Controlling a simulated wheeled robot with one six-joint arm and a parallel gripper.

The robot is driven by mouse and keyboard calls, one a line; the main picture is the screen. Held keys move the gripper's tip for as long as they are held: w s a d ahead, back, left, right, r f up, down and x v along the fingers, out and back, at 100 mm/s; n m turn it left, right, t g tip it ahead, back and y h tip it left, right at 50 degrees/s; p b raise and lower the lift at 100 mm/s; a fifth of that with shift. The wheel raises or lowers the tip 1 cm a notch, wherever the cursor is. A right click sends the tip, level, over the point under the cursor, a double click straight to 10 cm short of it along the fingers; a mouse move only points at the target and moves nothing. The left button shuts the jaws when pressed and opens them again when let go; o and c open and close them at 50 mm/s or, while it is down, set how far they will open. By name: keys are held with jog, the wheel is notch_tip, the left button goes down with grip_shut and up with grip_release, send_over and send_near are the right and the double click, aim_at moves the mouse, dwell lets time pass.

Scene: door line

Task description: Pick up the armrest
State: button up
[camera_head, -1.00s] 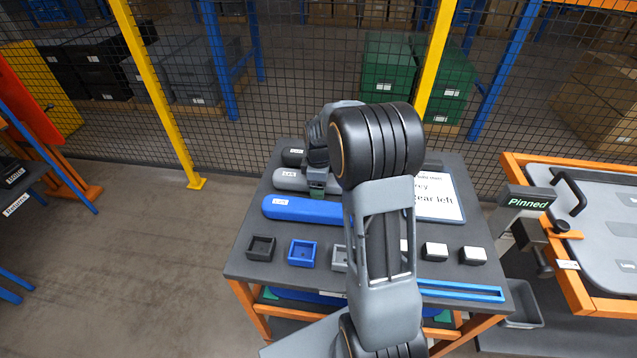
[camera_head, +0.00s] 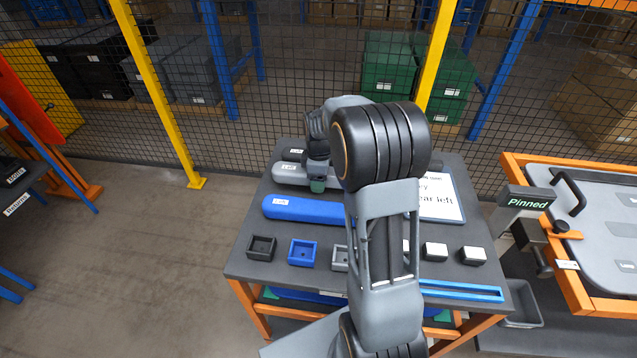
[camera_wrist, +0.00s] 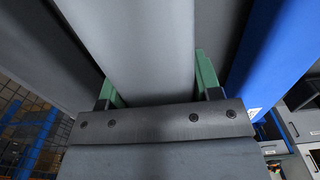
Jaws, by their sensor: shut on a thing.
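The blue armrest (camera_wrist: 280,45) lies to the right there, apart from the fingers.
The table (camera_head: 250,240) holds small open boxes, including a blue one (camera_head: 302,251), white-topped blocks (camera_head: 434,251), a blue rail (camera_head: 460,291) and a printed sign (camera_head: 440,200). A mesh fence stands behind. A "Pinned" station (camera_head: 527,197) is at the right.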

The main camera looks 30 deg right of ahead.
jog(key=s+r, duration=0.1)
jog(key=r, duration=0.1)
jog(key=s+d+r, duration=0.1)
jog(key=s+r, duration=0.1)
jog(key=s+d+r, duration=0.1)
jog(key=r, duration=0.2)
jog(key=shift+s+d+r+b, duration=0.1)
jog(key=shift+s+d+b, duration=0.1)
jog(key=shift+s+b, duration=0.15)
jog(key=s+d+r+b, duration=0.1)
jog(key=s+d+r, duration=0.2)
jog(key=s, duration=0.5)
jog(key=shift+d+r, duration=0.4)
